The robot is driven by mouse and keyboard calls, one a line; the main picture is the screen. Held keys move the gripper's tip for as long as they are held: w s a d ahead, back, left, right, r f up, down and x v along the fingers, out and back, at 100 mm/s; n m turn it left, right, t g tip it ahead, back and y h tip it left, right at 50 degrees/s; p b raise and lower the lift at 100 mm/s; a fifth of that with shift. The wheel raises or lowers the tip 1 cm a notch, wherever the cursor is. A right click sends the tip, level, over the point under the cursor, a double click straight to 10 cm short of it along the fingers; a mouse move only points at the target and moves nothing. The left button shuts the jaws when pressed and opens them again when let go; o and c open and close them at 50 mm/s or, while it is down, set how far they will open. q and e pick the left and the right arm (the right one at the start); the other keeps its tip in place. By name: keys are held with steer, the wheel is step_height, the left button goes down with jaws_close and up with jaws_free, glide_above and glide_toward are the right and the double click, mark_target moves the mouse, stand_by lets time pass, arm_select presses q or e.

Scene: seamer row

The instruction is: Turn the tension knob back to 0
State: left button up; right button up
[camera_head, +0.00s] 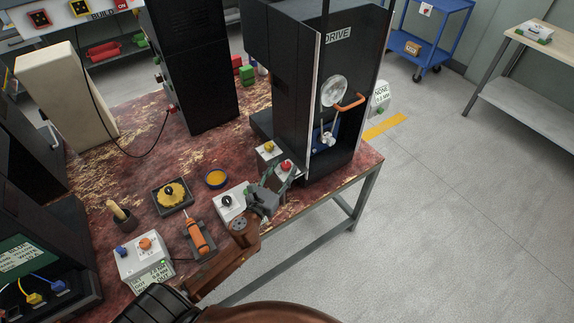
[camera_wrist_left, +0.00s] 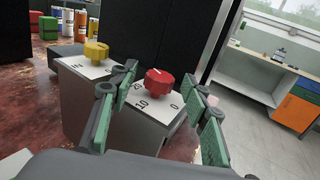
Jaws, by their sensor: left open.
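A red knob (camera_head: 286,166) sits on a pale box with a printed scale at the table's right end. In the left wrist view the red knob (camera_wrist_left: 159,84) has a white mark on top, and numbers including 0 and 10 show on the plate (camera_wrist_left: 148,106). I cannot read which number the mark points at. A yellow knob (camera_wrist_left: 95,51) stands on a second box beside it. No label naming the tension knob is readable. My left gripper (camera_head: 278,182) is open and empty, just short of the red knob; its fingers (camera_wrist_left: 163,92) appear either side of it.
The tall dark machine marked DRIVE (camera_head: 337,35) stands right behind the knobs. A white box with a black knob (camera_head: 228,201) is beside my left gripper. Floor on the right is clear.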

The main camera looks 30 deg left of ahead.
arm_select(q)
steer(key=shift+w+a, duration=0.1)
steer(key=shift+w, duration=1.1)
steer(key=shift+c, duration=0.5)
steer(key=c, duration=1.1)
steer(key=shift+o, duration=0.2)
steer(key=shift+y, duration=0.3)
